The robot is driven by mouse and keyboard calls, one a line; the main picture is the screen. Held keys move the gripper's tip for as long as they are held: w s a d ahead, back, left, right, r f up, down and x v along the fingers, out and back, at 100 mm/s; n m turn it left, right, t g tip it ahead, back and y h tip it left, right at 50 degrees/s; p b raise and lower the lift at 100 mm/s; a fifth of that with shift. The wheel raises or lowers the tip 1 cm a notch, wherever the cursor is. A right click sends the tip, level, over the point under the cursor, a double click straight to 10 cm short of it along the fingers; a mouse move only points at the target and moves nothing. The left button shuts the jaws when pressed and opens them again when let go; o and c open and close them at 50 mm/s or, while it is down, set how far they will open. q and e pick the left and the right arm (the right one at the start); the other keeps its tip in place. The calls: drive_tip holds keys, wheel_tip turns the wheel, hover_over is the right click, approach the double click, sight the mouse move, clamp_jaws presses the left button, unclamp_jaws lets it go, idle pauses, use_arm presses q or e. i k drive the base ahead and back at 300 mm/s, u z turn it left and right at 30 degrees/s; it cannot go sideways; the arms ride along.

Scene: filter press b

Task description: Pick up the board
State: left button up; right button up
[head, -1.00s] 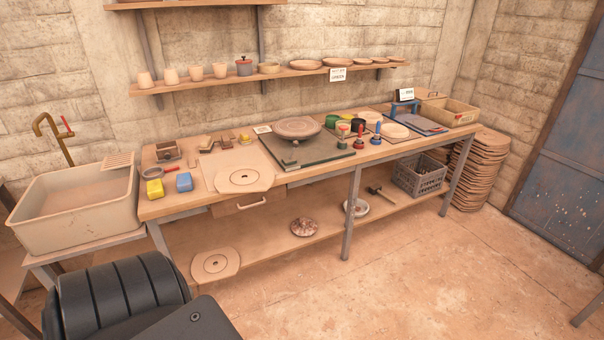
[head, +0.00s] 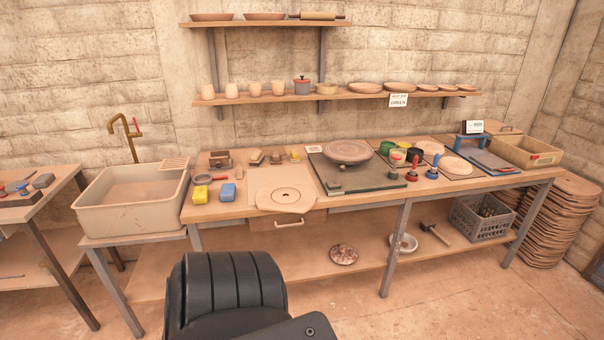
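A pale wooden board (head: 286,199) with clipped corners and a round mark with a small dark centre lies flat on the workbench at its front edge, left of the dark green slab. It sits over a larger pale sheet. Several round boards (head: 555,222) are stacked on the floor at the bench's right end. Which board the task means I cannot tell. Neither of my grippers shows; a black part of my own body fills the bottom centre and hides part of the lower shelf.
A sink (head: 130,200) stands left. A grey crate (head: 481,218) is on the lower shelf. The floor at front right is clear.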

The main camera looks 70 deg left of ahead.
sight(300, 199)
drive_tip(key=u, duration=0.1)
drive_tip(key=i, duration=1.95)
drive_tip(key=u, duration=0.95)
drive_tip(key=i, duration=1)
drive_tip(key=u, duration=1.55)
drive_tip(key=i, duration=0.7)
drive_tip(key=u, duration=0.6)
